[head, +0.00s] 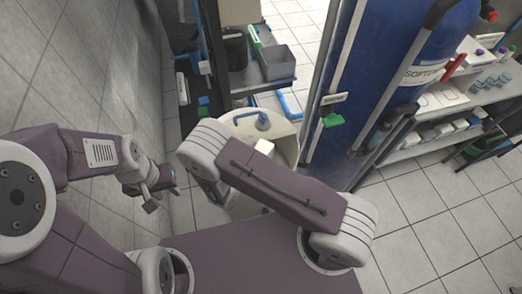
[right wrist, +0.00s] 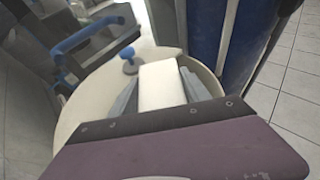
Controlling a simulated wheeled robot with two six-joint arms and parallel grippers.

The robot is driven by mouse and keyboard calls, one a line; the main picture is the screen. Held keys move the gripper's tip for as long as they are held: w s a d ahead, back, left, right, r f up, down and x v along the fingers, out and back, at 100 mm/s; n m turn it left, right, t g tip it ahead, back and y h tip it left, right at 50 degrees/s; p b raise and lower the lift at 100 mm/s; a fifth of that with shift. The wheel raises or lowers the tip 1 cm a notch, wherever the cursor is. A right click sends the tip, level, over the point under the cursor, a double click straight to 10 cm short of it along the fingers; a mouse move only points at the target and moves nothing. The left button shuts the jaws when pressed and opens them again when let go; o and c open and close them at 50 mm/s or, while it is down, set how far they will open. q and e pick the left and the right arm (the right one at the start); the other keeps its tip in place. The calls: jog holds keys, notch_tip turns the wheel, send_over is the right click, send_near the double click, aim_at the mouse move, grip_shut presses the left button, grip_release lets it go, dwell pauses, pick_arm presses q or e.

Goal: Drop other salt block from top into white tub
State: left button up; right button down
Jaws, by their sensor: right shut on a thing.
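The white salt block (right wrist: 162,86) is between the two grey fingers of my right gripper (right wrist: 160,90) in the right wrist view. The gripper is shut on it. The cream-white tub (right wrist: 72,122) lies behind the block, its round rim curving around both; I cannot tell the height between block and tub. In the head view, the tub (head: 284,130) stands beyond my right forearm, which hides much of it and my right fingers. A white block (head: 265,147) shows just past the forearm. My left gripper (head: 158,190) hangs empty at the left; its finger gap is unclear.
A blue knob (right wrist: 128,56) is by the block, and a blue pipe (right wrist: 92,36) crosses behind. A tall blue tank (head: 375,75) stands right of the tub. A grey bin (head: 277,64) sits on a shelf behind. Tiled floor is free at the right.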

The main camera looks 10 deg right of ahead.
notch_tip(320, 180, down, 3)
jog(key=shift+f+b, duration=0.15)
jog(key=shift+b, duration=0.85)
jog(key=c, duration=0.7)
grip_release()
jog(key=shift+o, duration=1.3)
